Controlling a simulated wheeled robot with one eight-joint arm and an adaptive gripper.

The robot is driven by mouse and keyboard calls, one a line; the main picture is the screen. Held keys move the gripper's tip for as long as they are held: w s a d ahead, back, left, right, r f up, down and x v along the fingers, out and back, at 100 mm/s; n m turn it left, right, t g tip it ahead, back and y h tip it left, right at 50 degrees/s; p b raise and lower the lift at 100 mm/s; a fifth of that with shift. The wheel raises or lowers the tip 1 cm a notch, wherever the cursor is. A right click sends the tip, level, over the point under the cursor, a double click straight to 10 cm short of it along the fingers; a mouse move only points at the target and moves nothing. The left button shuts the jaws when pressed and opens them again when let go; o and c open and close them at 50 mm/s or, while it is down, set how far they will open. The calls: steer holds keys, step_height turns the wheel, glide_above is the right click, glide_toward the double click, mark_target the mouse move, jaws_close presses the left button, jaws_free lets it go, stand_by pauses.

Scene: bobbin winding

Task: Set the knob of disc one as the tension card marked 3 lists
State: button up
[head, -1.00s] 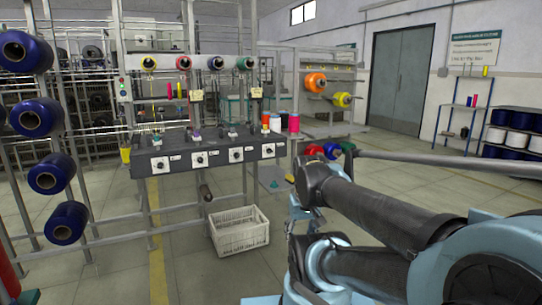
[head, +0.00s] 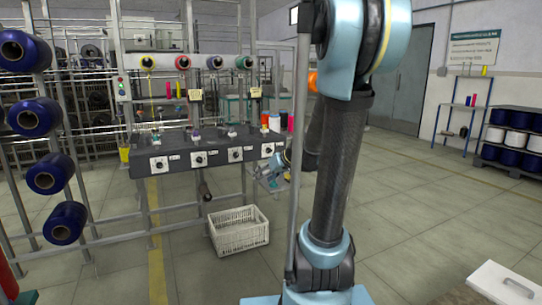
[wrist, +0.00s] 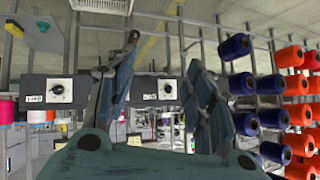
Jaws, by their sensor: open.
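A dark panel (head: 215,140) carries a row of several white-plated black knobs. The leftmost knob (head: 158,163) and the second knob (head: 199,159) are clear of my arm; their labels are too small to read. Two cream cards hang above the panel, a left card (head: 196,95) and a right card (head: 256,92); their marks are unreadable. My gripper (wrist: 163,55) is open and empty. In the wrist view, which looks upside down, one knob (wrist: 167,88) shows between the fingers and another knob (wrist: 60,90) left of them, both apart from the fingers.
A white crate (head: 240,235) stands on the floor below the panel. Blue bobbins (head: 45,173) stick out from a rack at the left. Coloured spools stand at the panel's right end. A shelf (head: 463,120) stands by the right wall.

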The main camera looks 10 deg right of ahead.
steer(key=w+d+r+t+y, duration=0.1)
steer(key=w+t, duration=0.1)
steer(key=w, duration=0.6)
steer(key=m+t+h, duration=0.1)
steer(key=t+h, duration=0.1)
steer(key=t, duration=0.5)
glide_toward(270, 151)
steer(key=x, duration=0.8)
steer(key=shift+w+a, duration=0.1)
steer(key=shift+w, duration=0.1)
steer(key=c, duration=1.1)
